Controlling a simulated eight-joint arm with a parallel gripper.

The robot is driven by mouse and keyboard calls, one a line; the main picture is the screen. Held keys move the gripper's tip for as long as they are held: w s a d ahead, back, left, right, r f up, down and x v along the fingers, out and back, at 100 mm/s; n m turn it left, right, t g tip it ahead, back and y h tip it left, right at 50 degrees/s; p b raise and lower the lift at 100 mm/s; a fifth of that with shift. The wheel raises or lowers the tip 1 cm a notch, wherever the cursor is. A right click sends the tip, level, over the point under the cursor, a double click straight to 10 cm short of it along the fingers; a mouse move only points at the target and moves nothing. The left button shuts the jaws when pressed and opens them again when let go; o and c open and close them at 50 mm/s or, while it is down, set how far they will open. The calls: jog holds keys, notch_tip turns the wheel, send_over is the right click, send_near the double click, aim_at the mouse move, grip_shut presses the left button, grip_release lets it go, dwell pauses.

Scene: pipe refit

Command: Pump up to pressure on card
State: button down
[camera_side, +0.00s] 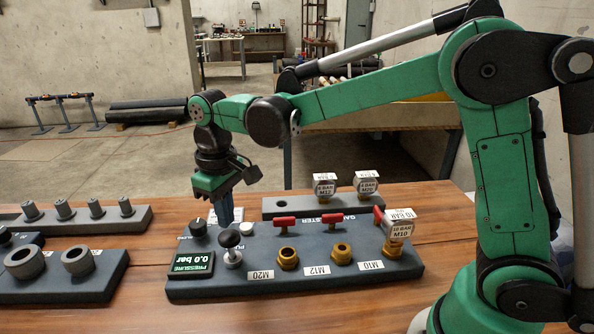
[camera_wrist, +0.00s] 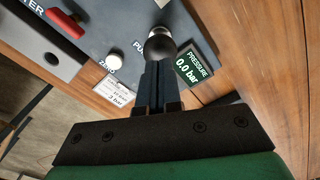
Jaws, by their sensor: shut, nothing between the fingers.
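The blue-grey pump panel (camera_side: 215,289) stands on the wooden table. Its pump plunger has a black ball knob (camera_side: 228,238) on a pale stem, also seen in the wrist view (camera_wrist: 160,45). The pressure display (camera_side: 193,263) reads 0.0 bar, as it does in the wrist view (camera_wrist: 194,67). A white card (camera_wrist: 116,97) lies beside the panel in the wrist view; its small print is mostly unreadable. My gripper (camera_side: 227,222) points down, shut and empty, its fingertips close to the knob. Whether they touch it I cannot tell.
A white zero button (camera_side: 246,228) and a black dial (camera_side: 198,227) flank my gripper. Red valve levers (camera_side: 331,219) stand behind brass ports (camera_side: 341,253). A gauge (camera_side: 397,226) sits on the right port. A rear rack (camera_side: 290,206) holds two gauges; grey fittings (camera_side: 80,259) stand left.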

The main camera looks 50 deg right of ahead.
aim_at(228, 234)
jog(key=shift+f, duration=0.15)
jog(key=shift+f, duration=1.95)
jog(key=shift+r, duration=1.6)
jog(key=shift+f, duration=0.1)
jog(key=shift+f, duration=1.55)
jog(key=shift+r, duration=1.7)
jog(key=shift+f, duration=0.1)
